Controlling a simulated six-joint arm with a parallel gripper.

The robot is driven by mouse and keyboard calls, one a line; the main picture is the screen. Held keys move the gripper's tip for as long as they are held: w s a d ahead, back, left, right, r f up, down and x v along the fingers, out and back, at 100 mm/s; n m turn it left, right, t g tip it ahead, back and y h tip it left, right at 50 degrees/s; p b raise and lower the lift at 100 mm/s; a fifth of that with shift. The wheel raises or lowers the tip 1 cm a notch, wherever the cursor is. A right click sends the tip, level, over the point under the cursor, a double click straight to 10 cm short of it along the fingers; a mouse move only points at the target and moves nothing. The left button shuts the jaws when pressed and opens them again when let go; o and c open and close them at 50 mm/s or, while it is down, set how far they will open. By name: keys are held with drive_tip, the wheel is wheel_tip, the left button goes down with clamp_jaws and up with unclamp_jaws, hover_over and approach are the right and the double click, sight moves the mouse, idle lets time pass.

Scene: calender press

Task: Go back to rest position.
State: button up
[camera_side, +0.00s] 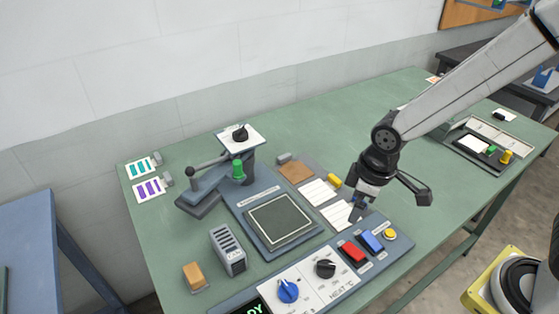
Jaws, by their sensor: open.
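My gripper (357,210) is in the centre right of the side view, pointing down over the right part of the press panel. It hangs just above a white card area, behind the red button (352,253) and the blue button (371,241). Its small fingers are open and I see nothing held between them. Whether the fingertips touch the panel cannot be told from this angle. My arm comes in from the upper right.
The press plate (279,221) lies left of my gripper, with a lever (205,168) and green knob (238,171) behind it. A blue dial (288,290), black dial (325,268) and yellow button (390,235) are in front. The green table (330,125) is clear behind.

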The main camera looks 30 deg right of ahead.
drive_tip(key=s+d+m, duration=0.3)
drive_tip(key=d+m, duration=0.3)
drive_tip(key=d, duration=0.2)
drive_tip(key=shift+s+d+r+m+t, duration=0.15)
drive_tip(key=shift+d+r+m+t, duration=0.15)
drive_tip(key=shift+d+r+t, duration=0.15)
